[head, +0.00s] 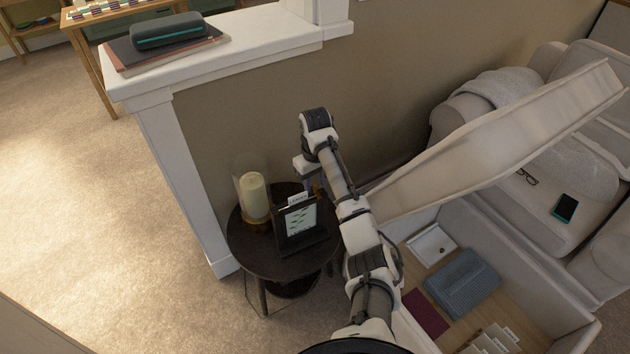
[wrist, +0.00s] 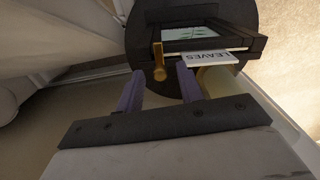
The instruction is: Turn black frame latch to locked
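The black frame (head: 282,241) stands upright on a small round dark table (head: 247,250) in the head view, holding a picture with dark green leaf shapes. In the wrist view the frame (wrist: 247,41) is seen from above, with a white label (wrist: 210,60) reading LEAVES along its edge. A brass latch (wrist: 158,73) with a rounded end shows at the frame's side. My gripper (wrist: 159,69) is open, its two purple fingers apart. The latch appears between the fingertips in the picture; I see no contact and cannot tell the depth gap.
A candle (head: 254,194) in a glass holder stands beside the frame. The half wall (head: 160,120) rises behind. A raised seat lid (head: 500,130) and open storage box (head: 550,290) are right of my arm. Carpet (head: 100,200) is clear at the left.

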